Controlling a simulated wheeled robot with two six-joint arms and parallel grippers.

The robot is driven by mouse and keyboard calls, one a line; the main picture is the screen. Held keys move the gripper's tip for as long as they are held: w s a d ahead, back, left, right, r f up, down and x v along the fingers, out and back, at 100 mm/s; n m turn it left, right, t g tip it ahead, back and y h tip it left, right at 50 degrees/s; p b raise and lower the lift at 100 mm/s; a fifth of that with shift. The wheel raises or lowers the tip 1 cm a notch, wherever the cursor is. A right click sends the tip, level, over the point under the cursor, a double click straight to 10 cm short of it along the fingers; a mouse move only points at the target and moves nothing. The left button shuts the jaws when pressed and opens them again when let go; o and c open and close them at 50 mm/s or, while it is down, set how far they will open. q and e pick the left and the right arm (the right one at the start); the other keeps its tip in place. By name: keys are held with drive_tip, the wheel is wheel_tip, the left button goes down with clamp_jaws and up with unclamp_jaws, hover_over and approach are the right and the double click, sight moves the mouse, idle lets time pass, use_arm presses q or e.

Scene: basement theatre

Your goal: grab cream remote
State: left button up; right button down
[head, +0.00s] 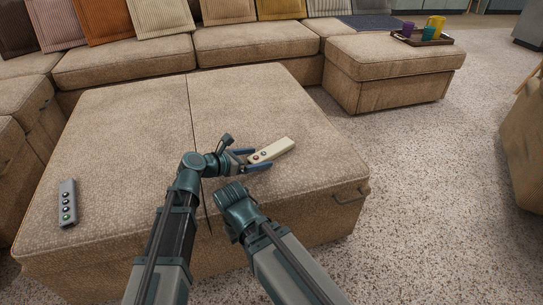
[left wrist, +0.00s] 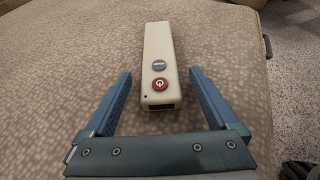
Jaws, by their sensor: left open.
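The cream remote (head: 277,148) lies on the tan ottoman near its right side, slanting up to the right in the head view. In the left wrist view the cream remote (left wrist: 160,62) has a grey button and a red power button, with its near end between the fingers. My left gripper (head: 255,159) is open around the near end of the remote, with a gap on each side; its blue fingers also show in the left wrist view (left wrist: 157,90). My right arm (head: 238,208) shows beside it; its fingers cannot be made out.
The ottoman (head: 120,130) is mostly bare. A grey remote (head: 67,203) lies at its left. A sectional sofa (head: 260,42) stands behind, and a tray (head: 421,38) with colourful cups sits at the back right. Carpet (head: 430,180) is clear at the right.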

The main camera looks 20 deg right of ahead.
use_arm(q)
drive_tip(key=shift+w+d+f, duration=0.15)
drive_tip(key=shift+d, duration=0.15)
clamp_jaws()
idle(0.4)
wheel_tip(320, 180, up, 10)
drive_tip(key=p, duration=1)
